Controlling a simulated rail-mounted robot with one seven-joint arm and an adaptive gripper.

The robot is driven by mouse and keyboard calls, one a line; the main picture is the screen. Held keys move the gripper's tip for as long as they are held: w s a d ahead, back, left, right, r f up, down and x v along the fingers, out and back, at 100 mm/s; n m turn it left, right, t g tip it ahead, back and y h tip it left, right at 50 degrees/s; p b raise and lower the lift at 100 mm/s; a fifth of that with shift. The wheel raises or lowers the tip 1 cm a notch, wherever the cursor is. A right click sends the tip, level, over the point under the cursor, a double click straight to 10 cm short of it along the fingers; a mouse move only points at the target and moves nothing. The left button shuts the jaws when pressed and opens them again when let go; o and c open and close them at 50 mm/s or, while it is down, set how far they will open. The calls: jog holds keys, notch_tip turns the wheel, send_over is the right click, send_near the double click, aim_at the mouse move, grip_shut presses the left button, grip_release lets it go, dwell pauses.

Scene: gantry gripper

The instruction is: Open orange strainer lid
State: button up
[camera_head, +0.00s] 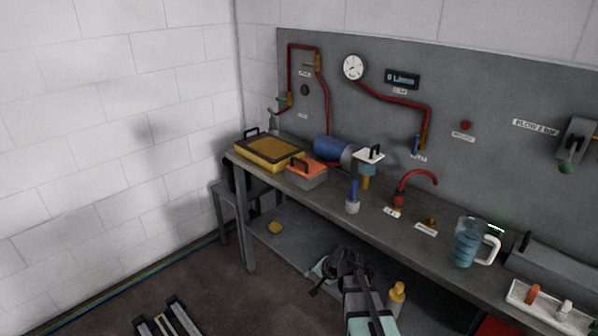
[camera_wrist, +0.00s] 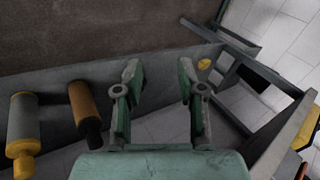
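The orange strainer lid (camera_head: 308,168) has a dark handle and lies on a grey box-shaped strainer body (camera_head: 307,182) on the bench, left of centre in the head view. It looks closed. My gripper (camera_wrist: 158,82) is open and empty in the wrist view, its two green fingers well apart. In the head view my gripper (camera_head: 322,268) is below the bench top, in front of the lower shelf, away from the lid. The strainer does not show in the wrist view.
A yellow-framed tray (camera_head: 256,160) stands left of the strainer, a blue cylinder (camera_head: 326,149) behind it, and a white-topped filter (camera_head: 369,157) right of it. The bench top (camera_head: 335,202) has a long front edge. A yellow bottle (camera_head: 396,300) and small yellow piece (camera_head: 275,228) sit below.

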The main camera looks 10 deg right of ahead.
jog(key=w+d+r+m+t+y, duration=0.1)
jog(key=w+r+m+t, duration=0.1)
jog(key=w+r, duration=0.5)
jog(key=w+d+r+m+t, duration=0.1)
jog(key=w+r+m+t, duration=0.25)
jog(key=r, duration=0.55)
jog(key=m+t, duration=0.4)
jog(key=m, duration=0.4)
send_near(301, 162)
jog(key=shift+n, duration=0.25)
jog(key=p+x, duration=0.2)
jog(key=x, duration=0.9)
jog(key=shift+w, duration=0.4)
grip_shut()
